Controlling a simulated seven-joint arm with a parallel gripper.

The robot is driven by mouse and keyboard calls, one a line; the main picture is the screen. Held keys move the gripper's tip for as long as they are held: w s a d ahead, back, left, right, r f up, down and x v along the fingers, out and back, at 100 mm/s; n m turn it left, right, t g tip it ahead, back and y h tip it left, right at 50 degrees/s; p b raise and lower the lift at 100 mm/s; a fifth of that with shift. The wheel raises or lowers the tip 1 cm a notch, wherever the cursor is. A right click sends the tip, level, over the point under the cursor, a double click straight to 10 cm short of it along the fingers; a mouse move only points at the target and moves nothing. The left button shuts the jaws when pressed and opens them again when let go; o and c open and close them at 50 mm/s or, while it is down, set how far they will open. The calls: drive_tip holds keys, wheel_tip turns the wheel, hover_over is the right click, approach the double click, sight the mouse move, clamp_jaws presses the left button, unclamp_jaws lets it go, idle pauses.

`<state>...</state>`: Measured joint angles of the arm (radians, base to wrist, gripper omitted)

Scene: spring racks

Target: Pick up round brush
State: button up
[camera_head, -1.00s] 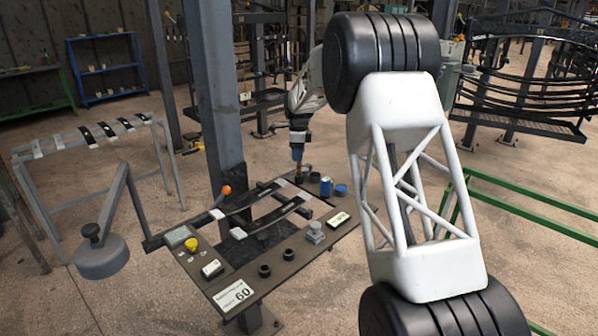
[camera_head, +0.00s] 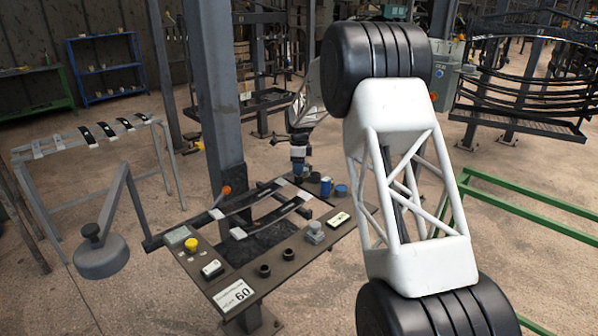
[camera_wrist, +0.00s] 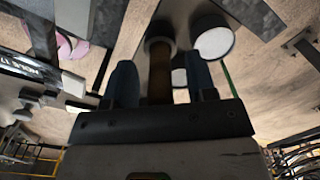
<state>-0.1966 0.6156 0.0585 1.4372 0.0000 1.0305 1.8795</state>
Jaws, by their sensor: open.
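The round brush (camera_wrist: 160,72), with a brown shaft and a grey ring at its far end, shows in the wrist view between the two blue fingers of my gripper (camera_wrist: 162,85). Gaps show on both sides of the shaft, so the jaws are open around it and not closed on it. In the head view my gripper (camera_head: 299,168) is low over the far right corner of the control table (camera_head: 205,262). The brush is mostly hidden there by my gripper.
Knobs, a yellow button (camera_head: 191,244) and metal bars (camera_head: 265,213) lie across the table. A grey column (camera_head: 212,90) rises behind it.

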idle(0.5)
clamp_jaws()
drive_tip(key=shift+r, duration=0.1)
drive_tip(key=shift+r, duration=4.95)
